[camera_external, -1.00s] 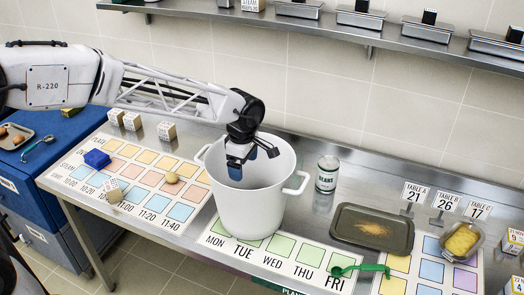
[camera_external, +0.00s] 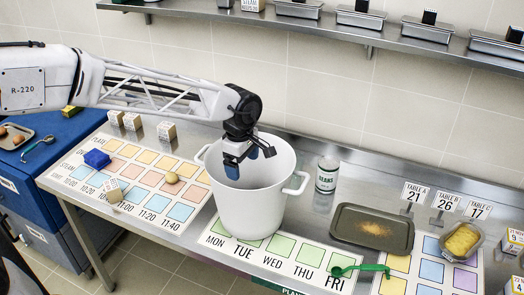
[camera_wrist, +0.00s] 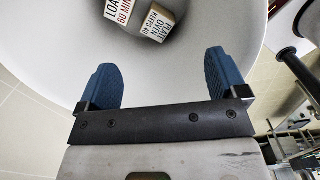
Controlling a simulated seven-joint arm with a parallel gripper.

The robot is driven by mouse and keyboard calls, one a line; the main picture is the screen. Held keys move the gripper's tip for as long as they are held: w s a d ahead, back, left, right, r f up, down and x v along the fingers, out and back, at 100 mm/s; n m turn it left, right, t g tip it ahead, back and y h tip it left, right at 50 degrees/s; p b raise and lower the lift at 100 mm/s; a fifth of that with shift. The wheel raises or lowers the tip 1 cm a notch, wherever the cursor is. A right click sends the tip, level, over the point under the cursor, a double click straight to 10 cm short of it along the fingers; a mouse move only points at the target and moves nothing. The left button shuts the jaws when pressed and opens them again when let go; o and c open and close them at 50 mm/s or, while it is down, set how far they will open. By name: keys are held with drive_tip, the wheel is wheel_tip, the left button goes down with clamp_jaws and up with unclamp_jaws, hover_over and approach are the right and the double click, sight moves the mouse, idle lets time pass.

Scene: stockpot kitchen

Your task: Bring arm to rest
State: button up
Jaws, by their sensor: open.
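My gripper (camera_external: 247,161) is at the mouth of the white stockpot (camera_external: 255,205), with its fingertips at or just inside the far part of the rim. In the wrist view my gripper (camera_wrist: 163,80) shows two blue fingers spread wide with nothing between them. The wrist view looks into the pot (camera_wrist: 190,60). The outside view does not show the pot's contents.
The pot stands on the weekday mat (camera_external: 310,265). A shelf (camera_external: 330,30) runs above.

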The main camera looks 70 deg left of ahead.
drive_tip(key=s+d+r+m, duration=0.1)
drive_tip(key=d, duration=0.1)
drive_tip(key=s+d+r+m, duration=0.1)
drive_tip(key=s+d+m, duration=0.1)
drive_tip(key=d, duration=0.1)
drive_tip(key=s+d+r+m, duration=0.1)
drive_tip(key=s+d+m, duration=0.1)
drive_tip(key=shift+d+r+t, duration=0.15)
drive_tip(key=shift+t, duration=0.15)
drive_tip(key=s+d+f+m, duration=0.1)
drive_tip(key=s+d+m, duration=0.7)
drive_tip(key=s+m, duration=0.2)
drive_tip(key=s+d+f+m+t, duration=0.1)
drive_tip(key=s+d+m, duration=0.7)
drive_tip(key=s+m, duration=0.3)
drive_tip(key=shift+s+d+t, duration=0.25)
drive_tip(key=shift+s+t, duration=0.05)
drive_tip(key=shift+s, duration=0.8)
